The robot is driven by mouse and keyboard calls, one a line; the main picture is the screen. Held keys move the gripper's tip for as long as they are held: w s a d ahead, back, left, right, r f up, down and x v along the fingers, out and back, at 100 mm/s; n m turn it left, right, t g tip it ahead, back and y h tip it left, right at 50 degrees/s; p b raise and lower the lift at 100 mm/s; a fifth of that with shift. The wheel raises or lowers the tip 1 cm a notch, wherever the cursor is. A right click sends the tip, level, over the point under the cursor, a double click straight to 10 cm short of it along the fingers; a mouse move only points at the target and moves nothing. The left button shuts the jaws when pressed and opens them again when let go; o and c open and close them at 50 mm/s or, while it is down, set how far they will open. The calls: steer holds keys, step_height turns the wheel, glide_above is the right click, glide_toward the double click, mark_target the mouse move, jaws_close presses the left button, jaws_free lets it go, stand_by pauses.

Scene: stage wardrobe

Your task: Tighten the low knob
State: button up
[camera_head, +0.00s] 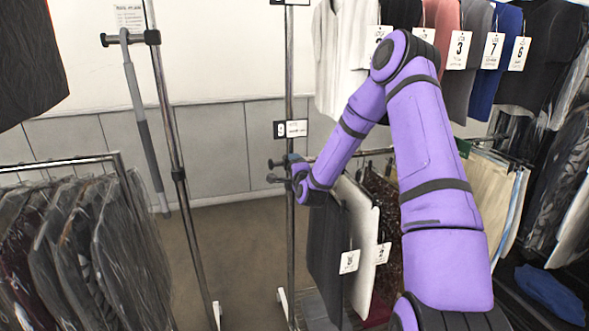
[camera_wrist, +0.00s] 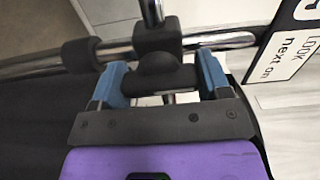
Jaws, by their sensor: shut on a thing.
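The low knob (camera_wrist: 158,72) is a dark, rounded piece on a dark collar around a chrome pole in the wrist view. My gripper (camera_wrist: 162,78) has its two blue fingers on either side of it, shut on it. In the head view my gripper (camera_head: 295,172) is at the middle upright pole (camera_head: 290,75), below a number 9 sign (camera_head: 293,129). There the knob itself is mostly hidden by my gripper. The knob's turn or tightness cannot be told.
Dark garments (camera_head: 80,240) hang on a rack at the left. Tagged garments (camera_head: 362,235) hang right below my gripper, close to my arm. Numbered shirts (camera_head: 465,55) hang at the upper right. The floor (camera_head: 235,250) between the poles is clear.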

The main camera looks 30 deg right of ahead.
steer(key=shift+m, duration=0.3)
steer(key=o, duration=0.9)
steer(key=v, duration=1.1)
steer(key=shift+w, duration=0.1)
